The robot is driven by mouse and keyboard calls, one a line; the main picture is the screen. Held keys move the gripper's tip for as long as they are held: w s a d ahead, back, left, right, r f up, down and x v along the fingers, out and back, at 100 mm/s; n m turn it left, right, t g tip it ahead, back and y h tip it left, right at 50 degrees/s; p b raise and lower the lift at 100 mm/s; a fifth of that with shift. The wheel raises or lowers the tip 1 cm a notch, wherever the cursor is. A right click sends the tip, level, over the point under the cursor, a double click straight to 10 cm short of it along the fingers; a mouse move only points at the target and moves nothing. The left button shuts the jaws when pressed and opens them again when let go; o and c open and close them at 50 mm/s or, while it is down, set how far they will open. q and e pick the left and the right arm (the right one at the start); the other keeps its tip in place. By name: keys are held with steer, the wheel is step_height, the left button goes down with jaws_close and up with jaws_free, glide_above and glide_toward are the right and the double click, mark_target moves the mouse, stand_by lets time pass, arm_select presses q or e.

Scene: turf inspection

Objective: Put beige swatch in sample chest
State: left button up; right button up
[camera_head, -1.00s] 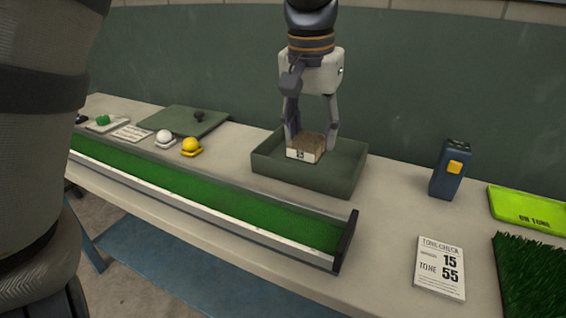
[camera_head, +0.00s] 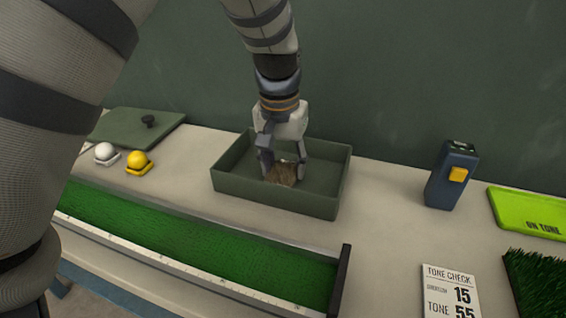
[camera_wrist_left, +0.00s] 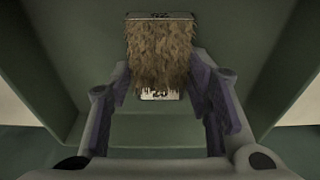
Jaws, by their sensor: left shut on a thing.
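The beige swatch (camera_head: 283,173) is a small block with shaggy tan fibres, low inside the green sample chest (camera_head: 275,203). My left gripper (camera_head: 282,168) reaches down into the chest and is shut on the swatch. In the left wrist view the swatch (camera_wrist_left: 160,52) sits between the fingers (camera_wrist_left: 162,95), with pale labelled ends. The chest is an open-topped box on the bench, and its walls surround the swatch in that view. I cannot tell whether the swatch touches the chest floor. My right gripper is not in view.
The chest's lid (camera_head: 137,127) with a dark knob lies at the left. A white ball (camera_head: 104,151) and a yellow ball (camera_head: 138,160) sit on small stands. A green turf channel (camera_head: 200,240) runs in front. A blue device (camera_head: 452,175) stands to the right.

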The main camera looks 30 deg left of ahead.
mark_target(281, 173)
arm_select(q)
steer(key=shift+s+r, duration=0.2)
steer(key=shift+s, duration=0.15)
steer(key=shift+c, duration=0.3)
steer(key=shift+w+d, duration=0.1)
steer(key=shift+w+f, duration=0.3)
steer(key=o, duration=0.8)
steer(key=shift+r, duration=0.1)
steer(key=r, duration=0.4)
steer(key=s+r+p, duration=0.1)
steer(key=r, duration=0.7)
steer(key=shift+s+d+r, duration=0.1)
steer(key=shift+s+d, duration=0.05)
steer(key=shift+s, duration=0.25)
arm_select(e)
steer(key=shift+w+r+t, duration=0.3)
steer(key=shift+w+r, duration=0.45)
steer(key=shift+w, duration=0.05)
